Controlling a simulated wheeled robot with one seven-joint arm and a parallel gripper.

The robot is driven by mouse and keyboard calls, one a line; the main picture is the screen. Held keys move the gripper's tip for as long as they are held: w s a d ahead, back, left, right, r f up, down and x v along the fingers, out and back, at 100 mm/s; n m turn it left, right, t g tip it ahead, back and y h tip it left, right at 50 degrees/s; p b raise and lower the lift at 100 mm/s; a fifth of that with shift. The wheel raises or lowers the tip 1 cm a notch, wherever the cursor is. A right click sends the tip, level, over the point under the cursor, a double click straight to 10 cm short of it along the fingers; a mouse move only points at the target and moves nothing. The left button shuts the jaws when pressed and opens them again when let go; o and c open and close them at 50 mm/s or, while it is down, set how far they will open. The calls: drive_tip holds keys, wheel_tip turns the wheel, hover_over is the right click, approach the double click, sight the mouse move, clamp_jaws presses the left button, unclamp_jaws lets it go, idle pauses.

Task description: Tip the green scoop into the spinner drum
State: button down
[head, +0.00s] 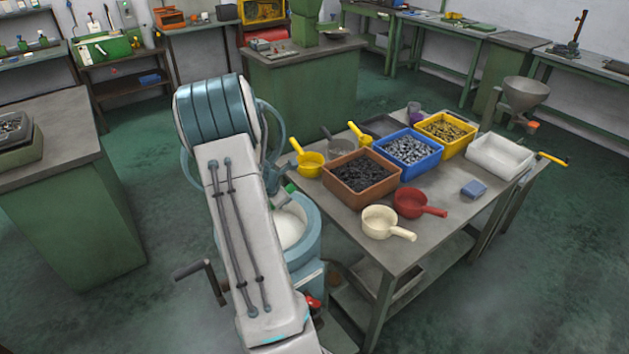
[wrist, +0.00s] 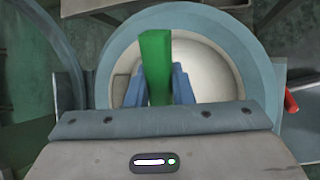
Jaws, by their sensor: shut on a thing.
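The green scoop shows in the wrist view as a green handle (wrist: 155,62) standing between the blue fingers of my gripper (wrist: 168,85), which is shut on it. The scoop's bowl and any contents are hidden. The spinner drum (wrist: 215,70) lies behind the handle, with a pale round inside and a blue-grey rim. In the head view the drum (head: 312,240) stands at the left end of the table, partly covered by my arm. A small green patch (head: 290,187), probably the scoop, shows above the drum's far rim. I cannot tell its tilt.
The table (head: 350,212) holds a brown bin (head: 342,191), a blue bin (head: 433,164), a yellow bin (head: 458,143) and an empty white tray (head: 500,158). Yellow (head: 308,163), cream (head: 378,222) and red (head: 409,203) scoops stand around the bins. A crank handle (head: 205,278) sticks out left of the drum.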

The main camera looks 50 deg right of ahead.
drive_tip(key=s+d+r+m+g+b, duration=0.1)
drive_tip(key=s+d+b, duration=0.3)
drive_tip(key=d, duration=0.5)
drive_tip(key=shift+s+r+m+g+h, duration=0.2)
drive_tip(key=shift+s+m+g+h, duration=0.15)
drive_tip(key=shift+s+m, duration=0.35)
drive_tip(key=h+b, duration=0.1)
drive_tip(key=b, duration=0.2)
drive_tip(key=g+b, duration=0.1)
drive_tip(key=b, duration=0.2)
drive_tip(key=shift+w+a+f+h, duration=0.15)
drive_tip(key=shift+w+a+h, duration=0.1)
drive_tip(key=shift+h, duration=0.1)
drive_tip(key=w+a+r+n+g+h+b, duration=0.1)
drive_tip(key=a+h+b, duration=0.1)
drive_tip(key=h+b, duration=0.1)
drive_tip(key=w+a+r+n+g+h+b, duration=0.1)
drive_tip(key=w+a+g+h+b, duration=0.1)
drive_tip(key=b, duration=0.4)
drive_tip(key=w+a+r+n+g+h+b, duration=0.1)
drive_tip(key=w+a+h+b, duration=0.1)
drive_tip(key=h+b, duration=0.2)
drive_tip(key=shift+a+b, duration=0.25)
drive_tip(key=shift+b, duration=0.45)
drive_tip(key=shift+w+a+f+n+g+h+b, duration=0.2)
drive_tip(key=shift+w+a+n+h, duration=0.2)
drive_tip(key=shift+h, duration=0.3)
drive_tip(key=shift+w+a+f+n+g+h+b, duration=0.1)
drive_tip(key=shift+w+a+n+h+b, duration=0.15)
drive_tip(key=shift+a+h, duration=0.35)
